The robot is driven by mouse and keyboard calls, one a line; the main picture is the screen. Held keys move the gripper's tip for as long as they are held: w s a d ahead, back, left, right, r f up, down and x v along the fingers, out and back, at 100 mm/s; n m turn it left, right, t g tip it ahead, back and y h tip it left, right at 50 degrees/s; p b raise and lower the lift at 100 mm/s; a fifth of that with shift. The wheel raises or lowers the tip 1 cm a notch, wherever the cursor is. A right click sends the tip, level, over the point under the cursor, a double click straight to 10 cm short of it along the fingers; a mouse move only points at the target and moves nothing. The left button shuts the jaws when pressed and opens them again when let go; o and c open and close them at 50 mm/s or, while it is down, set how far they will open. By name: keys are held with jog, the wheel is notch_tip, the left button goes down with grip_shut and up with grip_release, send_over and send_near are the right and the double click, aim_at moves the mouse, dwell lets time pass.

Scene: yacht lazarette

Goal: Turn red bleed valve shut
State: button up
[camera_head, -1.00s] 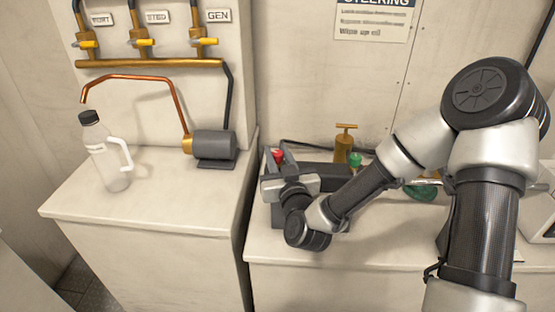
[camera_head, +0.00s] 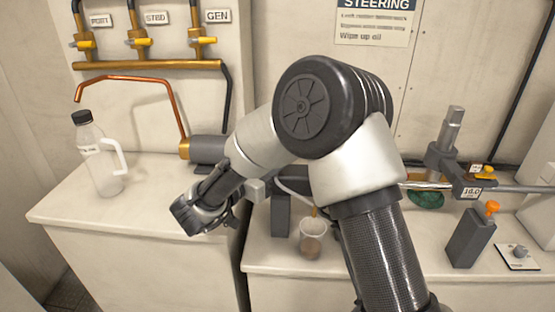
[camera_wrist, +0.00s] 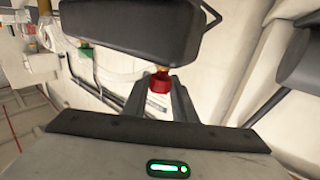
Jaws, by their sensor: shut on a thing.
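In the wrist view, the red bleed valve (camera_wrist: 160,82) has a red knob on a short brass stem beneath a large dark rounded block (camera_wrist: 130,28). My gripper (camera_wrist: 160,90) is shut on the red knob, with one dark finger on each side of it. A green knob (camera_wrist: 86,49) shows to the left, apart from the fingers. In the head view my arm covers the red valve and the fingertips. How far the valve is turned cannot be told.
A clear cup (camera_head: 313,238) stands on the right counter beside my arm. An orange-topped dark container (camera_head: 470,237) and a metal fixture (camera_head: 447,145) are further right. On the left counter are a clear bottle (camera_head: 97,158) and a motor-like cylinder (camera_head: 207,149) under a copper pipe (camera_head: 155,80).

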jog(key=shift+m+g+h, duration=1.1)
jog(key=shift+g+h, duration=0.1)
jog(key=shift+h, duration=0.1)
jog(key=o, duration=1)
jog(key=shift+o, duration=0.2)
jog(key=p+v, duration=0.2)
jog(key=v, duration=1.5)
jog(key=shift+a, duration=0.2)
